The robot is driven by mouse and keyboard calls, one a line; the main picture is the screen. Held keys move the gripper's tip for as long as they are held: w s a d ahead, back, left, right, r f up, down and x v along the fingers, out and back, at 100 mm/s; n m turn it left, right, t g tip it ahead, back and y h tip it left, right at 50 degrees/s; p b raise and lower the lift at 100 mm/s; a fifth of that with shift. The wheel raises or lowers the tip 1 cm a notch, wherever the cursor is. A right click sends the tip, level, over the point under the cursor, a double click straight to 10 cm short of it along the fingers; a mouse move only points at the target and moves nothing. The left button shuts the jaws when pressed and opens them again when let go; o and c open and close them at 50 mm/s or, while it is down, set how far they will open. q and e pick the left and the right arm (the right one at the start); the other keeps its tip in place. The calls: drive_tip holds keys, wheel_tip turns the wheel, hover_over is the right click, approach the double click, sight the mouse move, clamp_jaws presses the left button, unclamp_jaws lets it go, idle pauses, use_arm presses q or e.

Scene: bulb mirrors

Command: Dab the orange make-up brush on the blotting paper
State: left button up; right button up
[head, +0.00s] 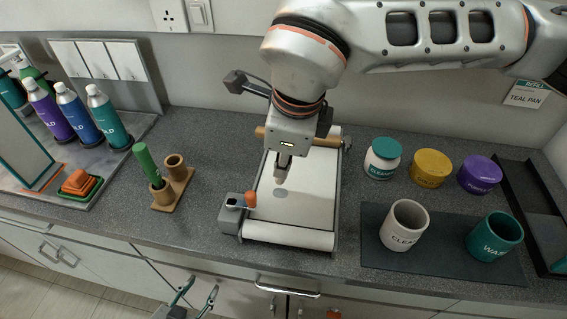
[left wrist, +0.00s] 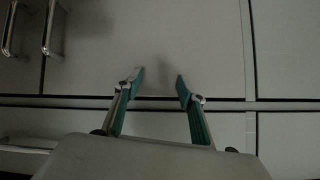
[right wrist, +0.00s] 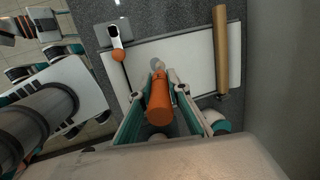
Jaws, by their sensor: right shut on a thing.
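The blotting paper (head: 305,205) is a pale sheet stretched over a board with rollers, in the middle of the counter. It also shows in the right wrist view (right wrist: 195,62). My right gripper (head: 283,168) comes down over the paper. In the right wrist view it is shut on the orange make-up brush (right wrist: 159,100). The brush handle is mostly hidden in the head view, and I cannot tell whether its tip touches the paper. A grey spot (head: 281,193) shows on the paper just below the gripper. My left gripper (head: 202,286) is open and empty in front of the cabinets, and its fingers show apart in the left wrist view (left wrist: 160,76).
A wooden holder (head: 175,180) with a green-handled item stands left of the paper. An orange knob (head: 250,199) sits at the board's left edge. A beige cup (head: 403,226) and a teal cup (head: 494,238) stand on a dark mat at right, with lidded jars behind.

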sight(203, 273)
use_arm(q)
drive_tip(key=shift+w+r+p, duration=0.1)
drive_tip(key=shift+r+p, duration=0.35)
drive_tip(key=shift+r, duration=0.2)
use_arm(e)
wheel_tip(203, 273, up, 2)
drive_tip(key=shift+r, duration=0.1)
use_arm(q)
drive_tip(key=shift+w+r+p, duration=0.25)
drive_tip(key=shift+r+p, duration=0.15)
drive_tip(key=shift+r, duration=0.2)
use_arm(e)
drive_tip(key=shift+r, duration=0.85)
use_arm(q)
drive_tip(key=shift+w+r, duration=0.2)
drive_tip(key=shift+r, duration=0.05)
use_arm(e)
drive_tip(key=shift+r, duration=0.15)
use_arm(q)
drive_tip(key=shift+w+r, duration=0.1)
drive_tip(key=shift+w, duration=0.1)
